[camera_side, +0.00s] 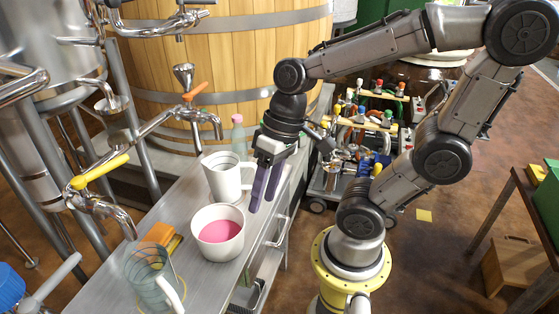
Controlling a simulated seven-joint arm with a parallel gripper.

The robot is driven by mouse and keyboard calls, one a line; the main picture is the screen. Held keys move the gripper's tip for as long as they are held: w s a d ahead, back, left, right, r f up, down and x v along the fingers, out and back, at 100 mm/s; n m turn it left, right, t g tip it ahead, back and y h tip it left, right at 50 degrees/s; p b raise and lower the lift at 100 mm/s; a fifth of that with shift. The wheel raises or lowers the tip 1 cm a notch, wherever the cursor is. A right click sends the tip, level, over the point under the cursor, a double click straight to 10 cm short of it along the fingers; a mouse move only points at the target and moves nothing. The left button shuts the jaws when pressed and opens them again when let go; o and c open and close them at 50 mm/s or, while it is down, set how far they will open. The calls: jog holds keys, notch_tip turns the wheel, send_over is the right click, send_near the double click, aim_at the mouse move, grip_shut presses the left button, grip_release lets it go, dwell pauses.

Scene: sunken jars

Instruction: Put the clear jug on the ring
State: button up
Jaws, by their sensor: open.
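The clear jug (147,275) is see-through and bluish, with a white handle on its right side. It stands at the near left end of the metal bench, partly cut by the lower edge of the picture. A thin yellow curve, perhaps the ring (181,276), shows on the bench beside and behind the jug. I cannot tell whether the jug stands on it or beside it. My gripper (262,204) is open and empty, with its dark purple fingers pointing down. It is up and to the right of the clear jug, well apart from it, near the bench's right edge.
A white pot with pink contents (218,248) and a white handled jug (222,184) stand between the clear jug and my gripper. An orange block (160,233) lies behind the clear jug. A pink-capped bottle (238,140) stands farther back. Metal taps (105,207) overhang the left.

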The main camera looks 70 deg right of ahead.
jog(key=s+d+r+n+t+h, duration=0.1)
jog(key=d+r+n+t+h, duration=0.1)
jog(key=d+r+t, duration=0.1)
jog(key=shift+s+d+r+n+t+h, duration=0.35)
jog(key=shift+d+r, duration=0.2)
jog(key=shift+r, duration=0.35)
